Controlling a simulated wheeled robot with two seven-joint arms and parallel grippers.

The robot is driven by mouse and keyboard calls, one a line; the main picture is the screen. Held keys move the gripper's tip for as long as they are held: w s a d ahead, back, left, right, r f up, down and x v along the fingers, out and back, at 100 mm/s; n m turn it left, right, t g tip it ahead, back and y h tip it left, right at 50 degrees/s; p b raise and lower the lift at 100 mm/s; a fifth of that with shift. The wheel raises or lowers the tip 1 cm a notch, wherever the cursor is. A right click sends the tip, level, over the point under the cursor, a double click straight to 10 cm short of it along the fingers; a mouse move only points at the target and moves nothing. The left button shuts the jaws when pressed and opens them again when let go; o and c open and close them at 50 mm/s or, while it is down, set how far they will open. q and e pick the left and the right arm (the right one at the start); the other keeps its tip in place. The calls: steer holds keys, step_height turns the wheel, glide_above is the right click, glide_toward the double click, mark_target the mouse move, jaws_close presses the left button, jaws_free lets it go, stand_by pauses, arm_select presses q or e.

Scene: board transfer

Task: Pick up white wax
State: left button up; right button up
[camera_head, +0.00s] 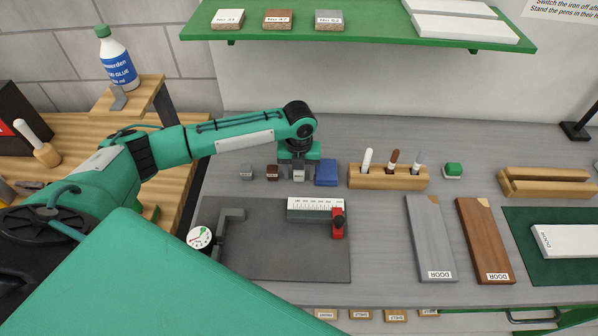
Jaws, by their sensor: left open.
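My left gripper (299,170) is open and points down over the white wax block (298,176) on the grey bench. Its fingers hide much of the block, and I cannot tell whether they touch it. A brown wax block (272,173) and a grey wax block (247,172) stand in a row to the left of it. A blue block (326,172) lies close to the right of the gripper. My right gripper is not in view.
A dark mat (290,262) with a scale and red stop lies in front. Grey (432,240) and brown (484,240) boards lie right. A green shelf (360,34) hangs above.

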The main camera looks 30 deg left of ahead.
arm_select(q)
steer(key=c, duration=1)
steer(key=shift+r, duration=0.1)
steer(key=shift+c, duration=0.2)
step_height(320, 180, up, 9)
steer(key=shift+r+b, duration=0.1)
steer(key=shift+b, duration=1.15)
steer(key=shift+r, duration=0.35)
steer(key=shift+o, duration=0.8)
steer(key=shift+c, duration=0.5)
